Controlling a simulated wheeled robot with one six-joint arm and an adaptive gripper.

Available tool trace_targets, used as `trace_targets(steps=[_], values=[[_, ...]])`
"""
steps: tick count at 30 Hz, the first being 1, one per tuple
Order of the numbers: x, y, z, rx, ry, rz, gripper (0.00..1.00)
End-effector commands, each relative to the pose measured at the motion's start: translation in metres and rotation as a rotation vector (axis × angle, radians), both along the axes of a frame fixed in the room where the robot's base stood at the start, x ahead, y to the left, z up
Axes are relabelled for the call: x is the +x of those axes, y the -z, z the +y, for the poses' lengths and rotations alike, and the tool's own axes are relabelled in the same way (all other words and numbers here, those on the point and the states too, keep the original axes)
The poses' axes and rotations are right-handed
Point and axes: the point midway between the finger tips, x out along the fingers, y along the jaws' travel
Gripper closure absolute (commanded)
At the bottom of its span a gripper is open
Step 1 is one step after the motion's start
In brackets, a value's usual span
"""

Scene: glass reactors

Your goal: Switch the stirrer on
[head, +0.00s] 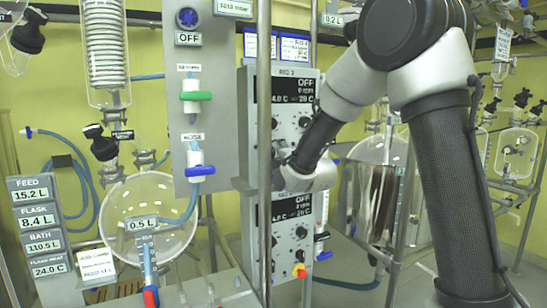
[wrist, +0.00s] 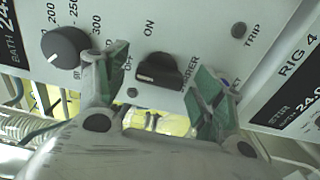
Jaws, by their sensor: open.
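The stirrer switch (wrist: 160,72), a black rotary knob, sits on a pale panel between OFF and ON labels in the wrist view. Its small white mark is on the left side, toward OFF. The word STIRRER beside it is partly hidden by a finger. My gripper (wrist: 160,80) is open, with one green-padded finger on each side of the switch; I cannot tell whether they touch it. In the head view my gripper (head: 285,172) is at the stacked control panels (head: 292,125), partly behind a metal pole. The switch itself is hidden there. A panel display reads OFF.
A numbered dial (wrist: 65,55) is close to the left finger, and a TRIP button (wrist: 238,30) is right of the switch. A metal pole (head: 264,130) stands before the panels. Glass vessels (head: 150,215) and a valve board (head: 200,100) stand left.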

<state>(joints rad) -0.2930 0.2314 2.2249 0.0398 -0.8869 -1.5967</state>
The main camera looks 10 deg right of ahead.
Motion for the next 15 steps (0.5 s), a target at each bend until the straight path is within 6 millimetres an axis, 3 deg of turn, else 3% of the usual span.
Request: trace_targets(steps=[8,15], values=[[0.002,0.0002,0.0004,0.001,0.0,0.001,0.32],[0.0019,0.0003,0.0004,0.001,0.0,0.001,0.76]])
